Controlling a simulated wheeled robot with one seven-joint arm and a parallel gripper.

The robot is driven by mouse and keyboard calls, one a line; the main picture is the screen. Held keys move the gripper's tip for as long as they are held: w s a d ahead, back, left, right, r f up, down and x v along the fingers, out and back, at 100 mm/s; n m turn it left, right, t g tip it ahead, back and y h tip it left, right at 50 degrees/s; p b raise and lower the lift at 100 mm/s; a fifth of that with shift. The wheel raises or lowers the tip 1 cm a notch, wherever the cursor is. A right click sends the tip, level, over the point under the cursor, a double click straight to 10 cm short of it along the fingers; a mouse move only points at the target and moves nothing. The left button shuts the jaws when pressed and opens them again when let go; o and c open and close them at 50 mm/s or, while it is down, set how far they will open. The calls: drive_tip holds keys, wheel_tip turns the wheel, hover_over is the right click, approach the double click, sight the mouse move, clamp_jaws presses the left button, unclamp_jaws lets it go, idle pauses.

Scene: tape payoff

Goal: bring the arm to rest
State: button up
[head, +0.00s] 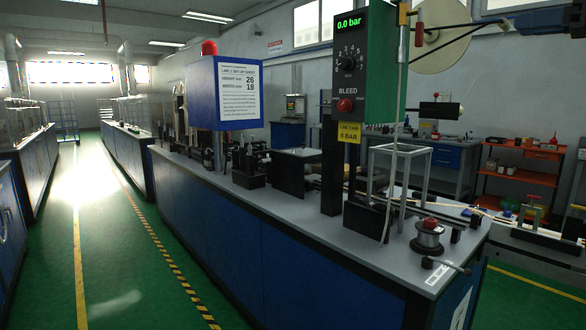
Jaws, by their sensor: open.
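The scene's pale tape reel (441,36) hangs at the top right, partly cut off by the frame edge. A thin pale strand runs down past a black roller (440,111) toward the bench.
A long blue bench with a grey top (300,211) fills the middle. It carries a green and black gauge post (347,103) reading 0.0 bar, a clear guard frame (400,165) and a small spool (429,238). The green aisle (105,225) on the left is clear.

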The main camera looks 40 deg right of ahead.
drive_tip(key=w+a+f+m+h, duration=0.1)
drive_tip(key=w+f+m, duration=0.1)
drive_tip(key=w+f, duration=0.5)
drive_tip(key=w+a+f+m+h, duration=0.1)
drive_tip(key=w+a+f+m, duration=0.1)
drive_tip(key=f, duration=0.9)
drive_tip(key=w+a+f+m+h, duration=0.1)
drive_tip(key=w+f+m, duration=0.1)
drive_tip(key=w+f, duration=0.5)
drive_tip(key=s+a+f+m+g+h, duration=0.1)
drive_tip(key=a+f, duration=0.7)
drive_tip(key=f, duration=0.4)
drive_tip(key=s+a+f+m+g+h, duration=0.1)
drive_tip(key=a+f+m, duration=0.1)
drive_tip(key=a+f, duration=0.85)
drive_tip(key=s+a+f+n+g, duration=0.2)
drive_tip(key=s+a+f, duration=1.2)
drive_tip(key=s+a, duration=0.15)
drive_tip(key=s+a+r+n+y, duration=0.2)
drive_tip(key=s+a, duration=0.3)
drive_tip(key=s, duration=0.4)
drive_tip(key=s+a+r+n+y, duration=0.1)
drive_tip(key=s+a+r+n, duration=0.3)
drive_tip(key=s, duration=0.6)
drive_tip(key=shift+s+a+r+t+y, duration=0.15)
drive_tip(key=shift+a+r+t+y, duration=0.25)
drive_tip(key=shift+a, duration=0.85)
